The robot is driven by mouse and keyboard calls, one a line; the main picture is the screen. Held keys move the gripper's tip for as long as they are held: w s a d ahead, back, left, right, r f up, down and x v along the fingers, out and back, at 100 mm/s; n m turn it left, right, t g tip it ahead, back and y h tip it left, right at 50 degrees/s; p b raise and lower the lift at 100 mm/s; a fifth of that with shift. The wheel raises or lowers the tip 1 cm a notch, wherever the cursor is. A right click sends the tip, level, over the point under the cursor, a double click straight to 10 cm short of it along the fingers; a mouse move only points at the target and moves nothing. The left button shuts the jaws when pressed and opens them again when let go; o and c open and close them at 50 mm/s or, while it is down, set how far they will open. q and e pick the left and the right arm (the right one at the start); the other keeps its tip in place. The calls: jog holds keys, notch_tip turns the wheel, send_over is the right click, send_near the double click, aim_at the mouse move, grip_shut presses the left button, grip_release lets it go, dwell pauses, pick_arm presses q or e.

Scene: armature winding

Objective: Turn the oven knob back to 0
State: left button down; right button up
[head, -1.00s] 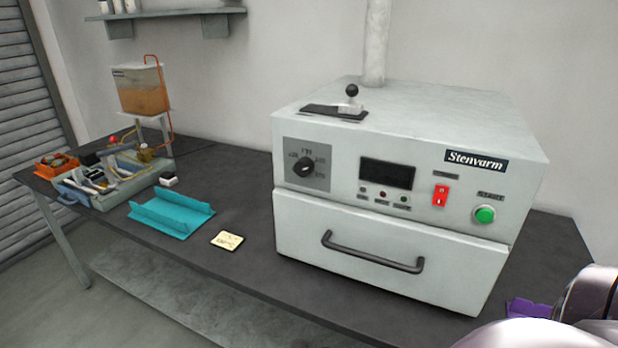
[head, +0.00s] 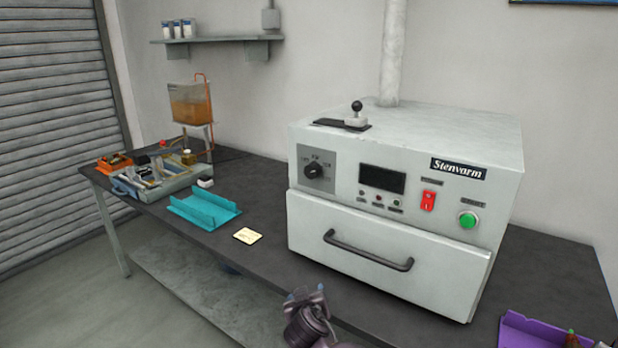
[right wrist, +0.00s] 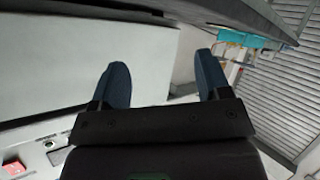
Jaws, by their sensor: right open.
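The pale oven front (right wrist: 60,65) fills the left of that tilted view; the knob is not discernible there. My left gripper is not in view.
The drawer handle (head: 368,252) sticks out below the knob. A purple tray (head: 545,338) is at the front right. A black-handled item (head: 355,117) rests on top.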

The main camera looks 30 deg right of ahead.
jog(key=w+d+r+m+g+h, duration=0.1)
jog(key=w+r+m+h, duration=0.4)
jog(key=w+r, duration=0.5)
jog(key=m+g+h, duration=0.3)
jog(key=m+h, duration=0.1)
jog(key=m, duration=0.2)
send_near(310, 173)
jog(key=p+x, duration=0.1)
jog(key=x, duration=0.7)
jog(key=shift+w+p, duration=0.1)
jog(key=shift+p, duration=0.25)
jog(key=shift+w+d, duration=0.25)
jog(key=shift+d, duration=0.35)
